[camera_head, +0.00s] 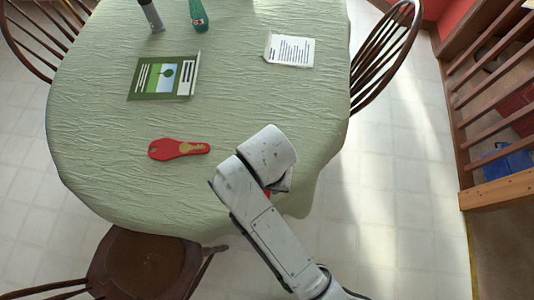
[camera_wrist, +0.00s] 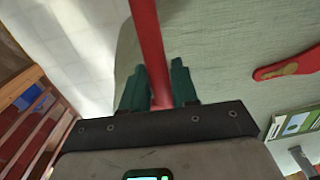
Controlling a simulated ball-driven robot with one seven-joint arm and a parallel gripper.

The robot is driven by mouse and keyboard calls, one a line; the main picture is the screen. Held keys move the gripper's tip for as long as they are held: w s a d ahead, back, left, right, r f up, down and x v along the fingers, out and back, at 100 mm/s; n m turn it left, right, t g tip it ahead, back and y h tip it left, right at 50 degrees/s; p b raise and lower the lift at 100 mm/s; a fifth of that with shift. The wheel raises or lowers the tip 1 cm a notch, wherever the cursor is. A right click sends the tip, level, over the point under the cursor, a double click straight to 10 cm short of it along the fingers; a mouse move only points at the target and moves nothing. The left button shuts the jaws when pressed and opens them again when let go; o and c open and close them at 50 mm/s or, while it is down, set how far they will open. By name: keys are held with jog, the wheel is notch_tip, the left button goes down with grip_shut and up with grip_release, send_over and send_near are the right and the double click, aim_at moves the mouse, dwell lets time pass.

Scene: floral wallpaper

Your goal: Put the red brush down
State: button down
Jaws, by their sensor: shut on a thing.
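In the wrist view my gripper (camera_wrist: 158,76) is shut on a long red handle, which I take to be the red brush (camera_wrist: 146,32). The handle runs between the two dark green fingers and out past the top of the picture, so its far end is not seen. In the head view my arm hides the gripper and nearly all of the brush; only a bit of red shows beneath the wrist, near the table's right front edge. The table (camera_head: 120,190) has a pale green cloth. I cannot tell whether the brush touches it.
A red paddle-shaped thing (camera_head: 165,150) with a tan patch lies left of my arm. Behind it are a green book (camera_head: 150,90), a white sheet (camera_head: 290,50), a green object (camera_head: 198,16) and a grey one (camera_head: 151,16). Wooden chairs stand around. The cloth's middle is clear.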

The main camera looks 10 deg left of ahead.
jog(key=w, duration=0.1)
jog(key=w+f, duration=0.1)
jog(key=w+p, duration=0.1)
jog(key=w, duration=0.1)
jog(key=shift+a+f, duration=0.25)
jog(key=shift+a, duration=0.05)
jog(key=w+f, duration=0.4)
jog(key=f, duration=0.1)
jog(key=shift+w+a, duration=0.15)
jog(key=shift+a, duration=0.2)
jog(key=shift+w+f, duration=0.5)
jog(key=shift+f, duration=0.15)
jog(key=shift+a+f, duration=0.1)
jog(key=shift+f, duration=1.5)
jog(key=shift+f, duration=0.15)
jog(key=c, duration=0.9)
grip_release()
jog(key=shift+o, duration=0.2)
